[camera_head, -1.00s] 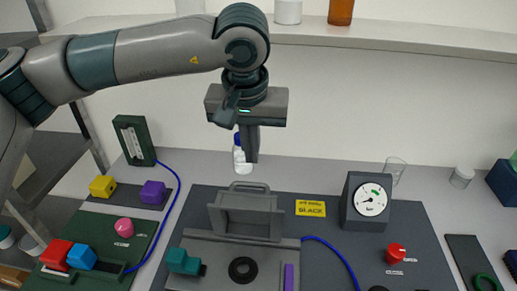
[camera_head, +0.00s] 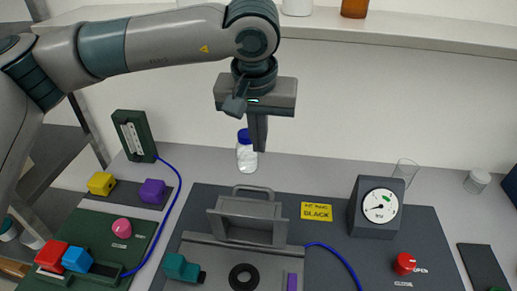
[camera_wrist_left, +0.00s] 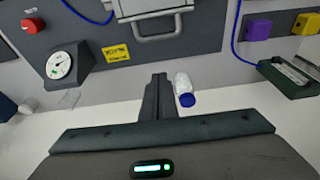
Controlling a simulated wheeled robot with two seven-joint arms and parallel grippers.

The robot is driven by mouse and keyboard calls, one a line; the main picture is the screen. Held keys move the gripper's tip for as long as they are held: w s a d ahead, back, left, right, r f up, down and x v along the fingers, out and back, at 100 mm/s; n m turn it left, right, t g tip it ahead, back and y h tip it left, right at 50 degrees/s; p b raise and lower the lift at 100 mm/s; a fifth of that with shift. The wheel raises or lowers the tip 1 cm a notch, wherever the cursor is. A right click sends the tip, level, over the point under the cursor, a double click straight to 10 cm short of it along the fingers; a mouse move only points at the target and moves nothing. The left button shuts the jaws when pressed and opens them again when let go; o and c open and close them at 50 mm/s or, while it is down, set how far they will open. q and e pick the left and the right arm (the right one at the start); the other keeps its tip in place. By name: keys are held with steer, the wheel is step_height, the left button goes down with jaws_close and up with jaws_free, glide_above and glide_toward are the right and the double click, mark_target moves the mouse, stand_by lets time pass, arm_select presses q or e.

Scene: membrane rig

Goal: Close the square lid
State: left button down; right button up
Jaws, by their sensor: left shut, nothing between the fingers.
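The square lid (camera_head: 247,219) is a grey panel with a handle along its top edge. It stands raised at the back of the grey rig in the head view, and part of it shows at the top of the left wrist view (camera_wrist_left: 160,20). My left gripper (camera_head: 257,148) is shut and empty, pointing down above and behind the lid, apart from it. Its closed fingers also show in the left wrist view (camera_wrist_left: 157,85). My right gripper is not in view.
A blue-capped bottle (camera_head: 246,152) stands behind the lid, close to the fingers in the picture. A gauge box (camera_head: 377,206) and a yellow label (camera_head: 317,211) are right of the lid. A teal block (camera_head: 181,267) and a black ring (camera_head: 243,277) are in front. A blue cable (camera_head: 335,253) runs right.

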arm_select(q)
steer(key=b+x, duration=0.2)
steer(key=x, duration=0.8)
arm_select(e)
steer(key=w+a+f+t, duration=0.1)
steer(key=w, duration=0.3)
arm_select(q)
steer(key=s+p, duration=0.1)
steer(key=s+r, duration=0.1)
steer(key=s+a+p, duration=0.1)
steer(key=s, duration=0.1)
steer(key=shift+s+r+p, duration=0.1)
steer(key=shift+r+p, duration=0.05)
steer(key=shift+p, duration=0.2)
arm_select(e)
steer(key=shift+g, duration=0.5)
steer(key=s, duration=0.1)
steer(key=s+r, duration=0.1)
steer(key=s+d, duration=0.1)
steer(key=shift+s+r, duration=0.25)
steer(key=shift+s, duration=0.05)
